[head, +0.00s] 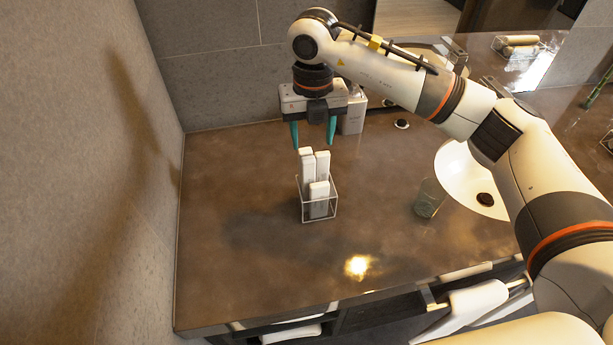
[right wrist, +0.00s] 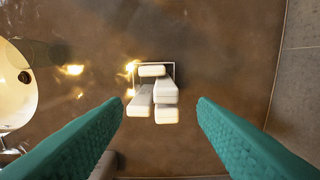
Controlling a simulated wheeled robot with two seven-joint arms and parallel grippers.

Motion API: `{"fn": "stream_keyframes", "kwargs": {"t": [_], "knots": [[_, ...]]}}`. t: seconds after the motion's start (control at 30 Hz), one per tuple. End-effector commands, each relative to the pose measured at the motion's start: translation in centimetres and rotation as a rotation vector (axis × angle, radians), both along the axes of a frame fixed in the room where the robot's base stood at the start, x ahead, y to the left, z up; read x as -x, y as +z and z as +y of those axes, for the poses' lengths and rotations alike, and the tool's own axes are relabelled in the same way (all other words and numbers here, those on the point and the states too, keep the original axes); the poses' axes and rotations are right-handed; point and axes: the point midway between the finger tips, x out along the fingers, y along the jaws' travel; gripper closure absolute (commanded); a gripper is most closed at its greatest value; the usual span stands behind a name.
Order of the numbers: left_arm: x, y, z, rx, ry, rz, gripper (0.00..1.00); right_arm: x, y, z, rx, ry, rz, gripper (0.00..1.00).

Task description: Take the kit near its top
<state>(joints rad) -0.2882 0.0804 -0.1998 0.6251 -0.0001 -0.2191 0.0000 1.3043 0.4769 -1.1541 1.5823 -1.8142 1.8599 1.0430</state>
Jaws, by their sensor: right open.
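Several slim white kits (head: 319,190) stand upright in a small clear holder (head: 334,205) on the brown counter. The ones at the back reach higher than the front one. The right wrist view shows the kits (right wrist: 166,92) from above, close together. My right gripper (head: 313,140) is open and empty, pointing down with teal fingers apart. It is above the kits, its tips apart from them. In the right wrist view the kits lie between the two finger lines. Which kit is meant cannot be told. My left gripper is not in view.
A clear glass (head: 430,198) and a white basin (head: 465,178) are to the right of the holder. A grey wall (head: 90,170) borders the counter on the left. The counter around the holder is clear.

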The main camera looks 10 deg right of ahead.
Motion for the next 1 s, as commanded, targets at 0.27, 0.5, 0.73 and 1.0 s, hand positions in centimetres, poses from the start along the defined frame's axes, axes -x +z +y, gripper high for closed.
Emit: {"fn": "stream_keyframes", "kwargs": {"t": [0.27,0.5,0.73,1.0], "knots": [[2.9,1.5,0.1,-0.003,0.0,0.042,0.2,0.0,-3.4,0.1,-0.001,0.001,0.0,0.47],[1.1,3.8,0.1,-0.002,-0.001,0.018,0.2,-0.3,-5.6,0.6,-0.001,0.001,0.005,0.47],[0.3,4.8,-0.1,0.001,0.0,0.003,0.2,-0.5,-8.5,0.7,-0.002,0.001,0.001,0.47],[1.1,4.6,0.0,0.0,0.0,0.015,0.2,-0.5,-8.8,0.7,-0.002,0.002,-0.001,0.52]]}}
